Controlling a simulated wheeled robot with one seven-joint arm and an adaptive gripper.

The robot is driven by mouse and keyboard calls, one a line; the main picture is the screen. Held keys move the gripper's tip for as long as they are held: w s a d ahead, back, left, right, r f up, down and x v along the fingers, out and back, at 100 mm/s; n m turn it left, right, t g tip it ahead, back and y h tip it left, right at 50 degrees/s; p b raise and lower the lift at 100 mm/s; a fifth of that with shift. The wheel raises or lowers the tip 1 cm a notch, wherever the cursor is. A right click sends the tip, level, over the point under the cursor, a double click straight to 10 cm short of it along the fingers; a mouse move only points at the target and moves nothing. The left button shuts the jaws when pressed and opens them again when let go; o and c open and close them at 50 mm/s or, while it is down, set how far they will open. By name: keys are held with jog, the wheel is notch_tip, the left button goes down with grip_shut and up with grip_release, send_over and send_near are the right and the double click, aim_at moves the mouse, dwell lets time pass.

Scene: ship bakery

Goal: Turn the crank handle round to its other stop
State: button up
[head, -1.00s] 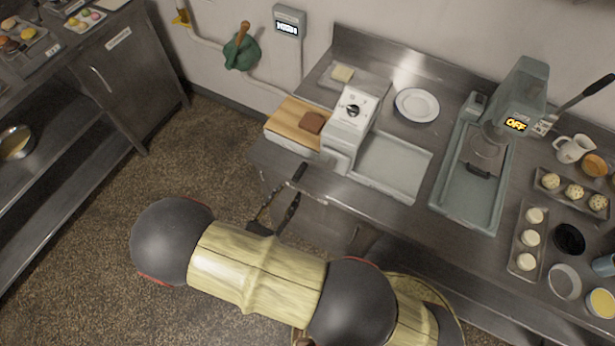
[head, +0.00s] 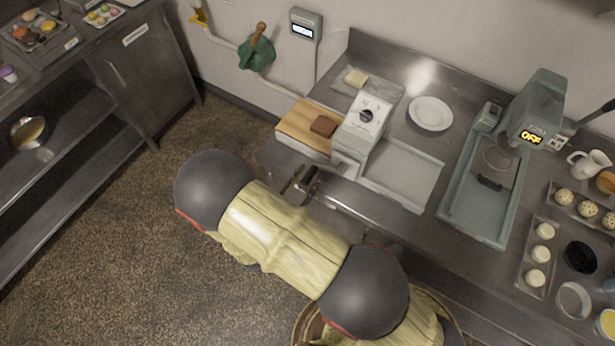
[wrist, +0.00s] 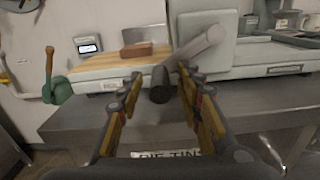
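The crank handle shows in the wrist view as a pale grey arm ending in a dark cylindrical grip (wrist: 160,86). The arm slants down-left from the white sheeting machine (head: 366,113). In the head view the dark grip (head: 309,178) is at the counter's front edge, below the machine. My gripper (wrist: 160,76) is open, with one finger to the left and one to the right of the grip. Gaps show on both sides, so the fingers do not appear to touch it. Whether the grip lies fully between the fingertips cannot be told. My arm hides part of the counter front.
A wooden board with a brown block (head: 323,125) lies left of the machine, and a pale tray bed (head: 402,172) lies right. A green wall fixture with a wooden handle (head: 257,54) is further left. A mixer-like machine (head: 536,110) reading OFF stands right. Open floor lies left.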

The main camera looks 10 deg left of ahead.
jog(key=shift+c, duration=1)
grip_shut()
